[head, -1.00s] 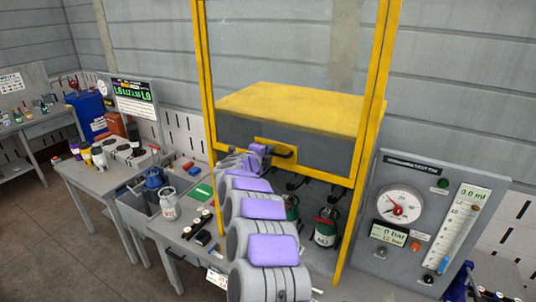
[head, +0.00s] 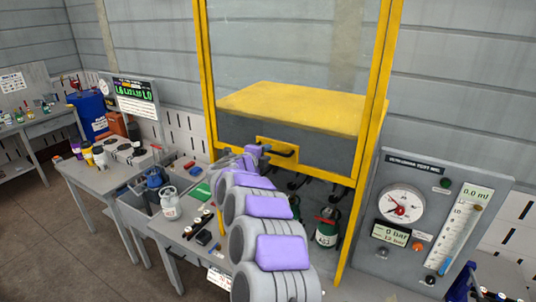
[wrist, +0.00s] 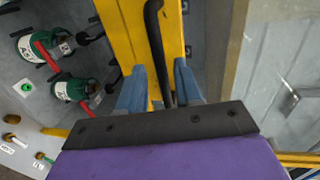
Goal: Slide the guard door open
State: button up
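In the wrist view the handle (wrist: 156,50) runs down between the two blue fingers of my gripper (wrist: 160,88). The fingers are apart, one on each side of the bar, with yellow showing between the left finger and the bar. In the head view my purple and grey arm reaches to the handle and hides part of the plate.
Green bottles (head: 326,228) with red parts stand below the door. A gauge panel (head: 440,215) is at the right. A white and grey canister (head: 169,203) and small tools lie on the bench at the left.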

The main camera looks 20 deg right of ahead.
jog(key=b+v, duration=0.1)
jog(key=v, duration=1.3)
jog(key=shift+a+b, duration=0.25)
jog(key=shift+b, duration=0.15)
jog(key=shift+w, duration=0.1)
